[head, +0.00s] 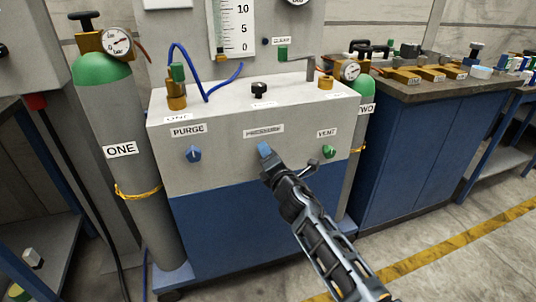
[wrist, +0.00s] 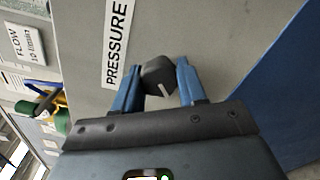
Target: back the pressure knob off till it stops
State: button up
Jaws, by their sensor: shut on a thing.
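The pressure knob (wrist: 157,74) is dark grey with a pale pointer line, on the grey panel under the PRESSURE label (wrist: 117,45). In the wrist view it sits between the two blue fingers of my gripper (wrist: 156,86), which is shut on it. In the head view my gripper (head: 265,150) reaches the panel front just below the pressure label (head: 263,131). The knob itself is hidden there behind my gripper.
A blue PURGE knob (head: 193,153) is left of my gripper and a green VENT knob (head: 328,151) is right. Gas cylinder ONE (head: 122,185) stands at the cabinet's left, with cylinder TWO (head: 366,125) at its right. A black knob (head: 259,89) is on the cabinet top.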

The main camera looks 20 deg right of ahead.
jog(key=shift+a+n, duration=0.2)
jog(key=shift+n, duration=0.1)
jog(key=o, duration=1.1)
jog(key=shift+d, duration=0.1)
jog(key=shift+c, duration=0.2)
jog(key=shift+s, duration=0.1)
jog(key=s+p, duration=0.3)
jog(key=s, duration=0.4)
jog(key=shift+s, duration=0.3)
